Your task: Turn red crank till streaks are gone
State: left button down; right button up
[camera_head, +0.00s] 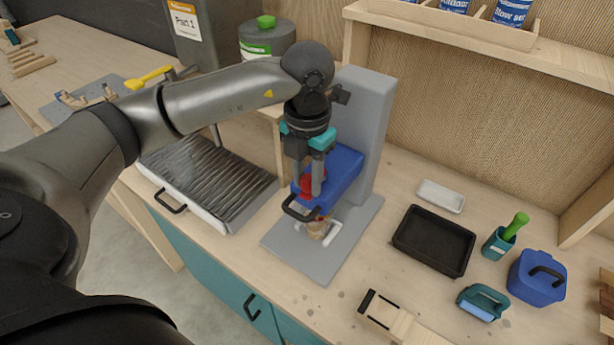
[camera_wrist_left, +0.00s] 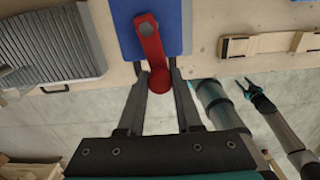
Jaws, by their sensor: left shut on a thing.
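The red crank (camera_head: 313,183) is mounted on the blue head of a grey stand (camera_head: 360,130). In the left wrist view the red crank (camera_wrist_left: 150,42) is an arm ending in a round knob. My left gripper (camera_head: 318,180) comes down from above; in the left wrist view its fingers (camera_wrist_left: 160,82) are closed on both sides of the knob. Below the blue head, a small brownish jar (camera_head: 318,229) sits by a white holder, partly hidden; I cannot make out streaks in it. My right gripper (camera_wrist_left: 248,88) shows small in the left wrist view, its fingers apart and empty.
A ribbed grey tray (camera_head: 210,175) lies left of the stand. A wooden piece (camera_head: 385,317) lies at the front.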

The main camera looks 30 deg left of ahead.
pick_arm(q)
jog(key=c, duration=0.6)
grip_release()
notch_tip(320, 180, up, 15)
jog(key=shift+r, duration=0.1)
